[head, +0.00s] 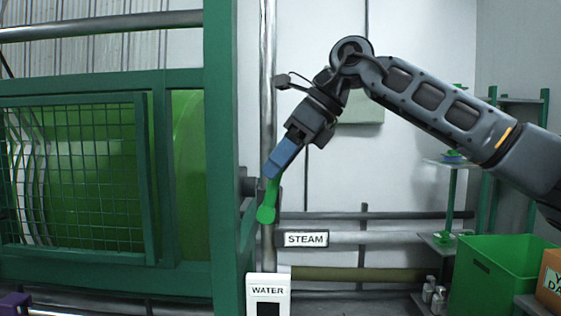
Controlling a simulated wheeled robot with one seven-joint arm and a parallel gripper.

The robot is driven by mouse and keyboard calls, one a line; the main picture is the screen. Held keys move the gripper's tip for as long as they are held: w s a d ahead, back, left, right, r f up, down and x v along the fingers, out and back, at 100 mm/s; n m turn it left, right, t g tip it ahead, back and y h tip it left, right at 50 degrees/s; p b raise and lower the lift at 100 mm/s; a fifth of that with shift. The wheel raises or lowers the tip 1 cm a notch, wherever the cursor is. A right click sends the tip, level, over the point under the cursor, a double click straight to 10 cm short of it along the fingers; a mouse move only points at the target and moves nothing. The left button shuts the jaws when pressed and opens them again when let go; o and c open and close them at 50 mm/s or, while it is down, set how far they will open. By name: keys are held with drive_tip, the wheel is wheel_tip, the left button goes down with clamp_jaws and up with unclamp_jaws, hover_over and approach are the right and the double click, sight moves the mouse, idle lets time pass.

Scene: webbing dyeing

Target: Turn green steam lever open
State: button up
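The green steam lever (267,203) is at the middle of the head view, in front of a vertical metal pipe. Its rounded lower end points down and its upper end meets my gripper. My gripper (272,172) reaches down from the upper right, and its blue fingers overlap the top of the lever. The fingers show nearly edge-on, so I cannot tell whether they are closed on the lever or only beside it. The STEAM label (306,239) is on a horizontal pipe just below and right of the lever.
A large green machine (222,150) with a mesh door stands at the left, close beside the lever. A white WATER panel (268,291) is below. A green bin (497,275), an orange box (551,278) and shelves are at the right. Pipes run along the wall.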

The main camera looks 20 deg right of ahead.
drive_tip(key=shift+d, duration=0.1)
drive_tip(key=b+v, duration=0.1)
drive_tip(key=v, duration=0.6)
drive_tip(key=shift+r, duration=0.35)
drive_tip(key=shift+s+d, duration=0.1)
drive_tip(key=shift+c, duration=0.2)
